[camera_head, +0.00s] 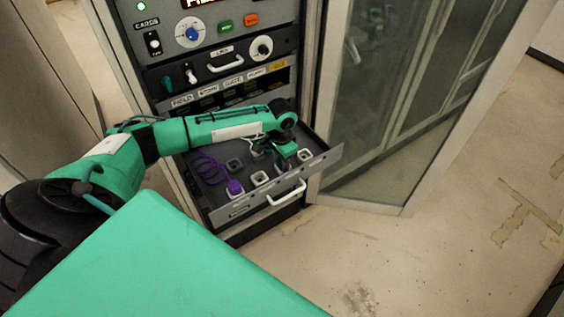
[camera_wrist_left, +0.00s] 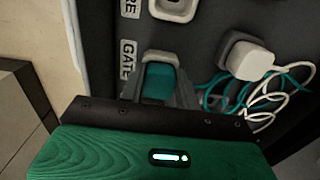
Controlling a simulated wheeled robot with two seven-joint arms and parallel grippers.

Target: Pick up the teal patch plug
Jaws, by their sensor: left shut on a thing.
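The teal patch plug (camera_wrist_left: 158,82) shows between the two grey fingers of my left gripper (camera_wrist_left: 160,98) in the left wrist view, beside the "GATE" label (camera_wrist_left: 128,58). The fingers are shut on its sides. I cannot tell whether the plug is seated in a socket or just above it. In the head view my left gripper (camera_head: 283,160) points down into the open drawer (camera_head: 325,160), near its right end, and largely hides the plug. A teal cord (camera_wrist_left: 222,88) runs at the right in the wrist view. My right gripper is not in view.
A white plug (camera_wrist_left: 248,60) with a white cord sits right of the gripper. A purple plug (camera_head: 235,187) with a coiled cord stands at the drawer's left. Several pale sockets fill the drawer; a white handle (camera_head: 287,194) is on its front. A glass door (camera_head: 390,90) stands right.

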